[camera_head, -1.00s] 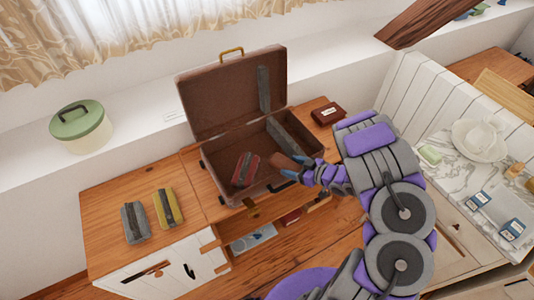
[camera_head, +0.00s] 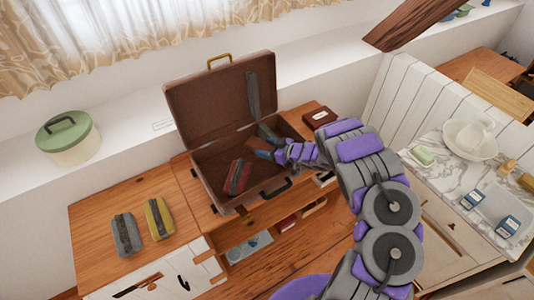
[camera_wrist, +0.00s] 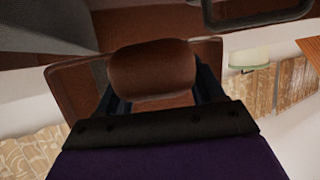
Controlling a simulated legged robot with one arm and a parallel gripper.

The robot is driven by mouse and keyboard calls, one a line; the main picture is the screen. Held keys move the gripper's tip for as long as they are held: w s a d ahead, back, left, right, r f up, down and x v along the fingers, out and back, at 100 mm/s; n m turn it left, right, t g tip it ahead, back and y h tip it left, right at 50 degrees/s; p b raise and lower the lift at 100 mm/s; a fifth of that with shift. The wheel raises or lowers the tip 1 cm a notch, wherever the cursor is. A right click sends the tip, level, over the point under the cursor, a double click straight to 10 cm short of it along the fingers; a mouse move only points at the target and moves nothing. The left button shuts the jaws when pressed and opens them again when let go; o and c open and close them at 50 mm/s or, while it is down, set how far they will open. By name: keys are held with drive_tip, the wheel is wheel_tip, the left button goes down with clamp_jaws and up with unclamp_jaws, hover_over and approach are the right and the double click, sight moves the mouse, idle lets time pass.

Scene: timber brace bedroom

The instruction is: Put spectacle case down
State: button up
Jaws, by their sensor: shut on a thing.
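The brown rounded spectacle case (camera_head: 257,142) is held in my gripper (camera_head: 264,152), over the open brown suitcase (camera_head: 210,197). In the wrist view the case (camera_wrist: 152,68) lies crosswise between the two dark blue fingers, and the gripper (camera_wrist: 158,88) is shut on it. The case appears inside the suitcase's outline; I cannot tell whether it touches the bottom. The suitcase lid (camera_head: 215,105) stands open at the back. My arm reaches in from the right and hides the suitcase's right part.
Grey (camera_head: 126,235) and yellow (camera_head: 159,218) bundles lie on the wooden top to the left. A dark red box (camera_head: 320,116) sits right of the suitcase.

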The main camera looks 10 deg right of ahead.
wheel_tip(320, 180, down, 3)
drive_tip(key=shift+f+b, duration=0.1)
drive_tip(key=shift+b, duration=0.2)
drive_tip(key=shift+a, duration=0.1)
drive_tip(key=shift+s+f+b, duration=0.1)
drive_tip(key=shift+f+b, duration=0.35)
drive_tip(key=o, duration=1.1)
drive_tip(key=shift+s+f, duration=0.15)
drive_tip(key=shift+c, duration=0.2)
